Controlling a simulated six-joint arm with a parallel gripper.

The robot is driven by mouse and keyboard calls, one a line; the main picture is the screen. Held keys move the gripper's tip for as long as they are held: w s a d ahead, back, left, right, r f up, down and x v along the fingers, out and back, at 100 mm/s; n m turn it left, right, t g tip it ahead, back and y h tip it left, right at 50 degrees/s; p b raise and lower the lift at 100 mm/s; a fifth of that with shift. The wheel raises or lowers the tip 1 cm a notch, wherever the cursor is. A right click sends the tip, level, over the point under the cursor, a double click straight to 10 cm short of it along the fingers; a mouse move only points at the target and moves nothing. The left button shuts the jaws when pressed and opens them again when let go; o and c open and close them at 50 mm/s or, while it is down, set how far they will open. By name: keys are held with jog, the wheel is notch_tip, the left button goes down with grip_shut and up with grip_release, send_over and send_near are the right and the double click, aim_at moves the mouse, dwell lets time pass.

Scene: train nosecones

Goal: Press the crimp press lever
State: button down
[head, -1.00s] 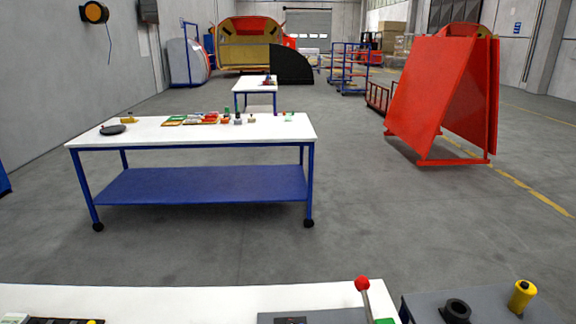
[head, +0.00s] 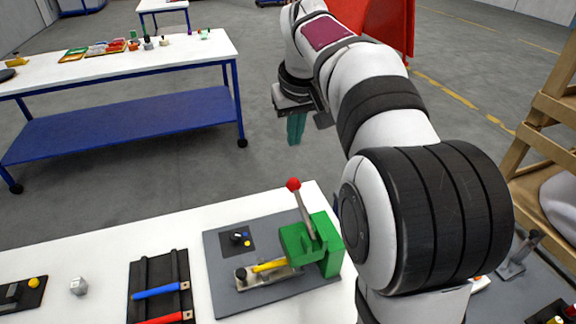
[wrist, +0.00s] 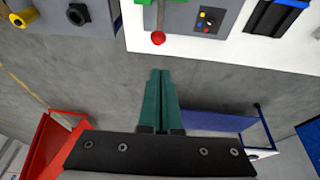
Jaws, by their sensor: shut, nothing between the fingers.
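The crimp press is a green block (head: 328,246) on a grey plate near the right end of the white workbench. Its lever (head: 303,210) is a grey rod with a red ball knob (head: 293,184), standing up and leaning slightly left. In the wrist view the red knob (wrist: 158,38) is at the top middle, beyond the fingertips. My gripper (head: 296,130) is shut and empty, with green fingers pointing down. It is past the bench's far edge, above the floor, apart from the knob. It also shows in the wrist view (wrist: 160,72).
On the grey plate (head: 228,290) are a yellow-handled part (head: 268,265) and a small black control box (head: 237,239). A black tray (head: 160,290) with blue and red handled tools is to the left. A second white table (head: 110,65) stands behind. Open floor lies between.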

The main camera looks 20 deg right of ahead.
aim_at(292, 179)
jog(key=x, duration=0.9)
jog(key=s+x, duration=0.1)
jog(key=x, duration=0.3)
jog(key=shift+w+d+f, duration=0.1)
jog(key=shift+d+f, duration=0.15)
jog(key=shift+f, duration=0.2)
jog(key=shift+w, duration=0.1)
jog(key=shift+w+f+g, duration=0.25)
jog(key=shift+f+g, duration=0.15)
jog(key=f, duration=0.2)
jog(key=w+f+g, duration=0.1)
jog(key=f, duration=0.2)
jog(key=w+f+g, duration=0.1)
jog(key=f, duration=0.1)
jog(key=shift+w+f, duration=0.15)
jog(key=shift+w, duration=0.1)
jog(key=shift+f, duration=1.45)
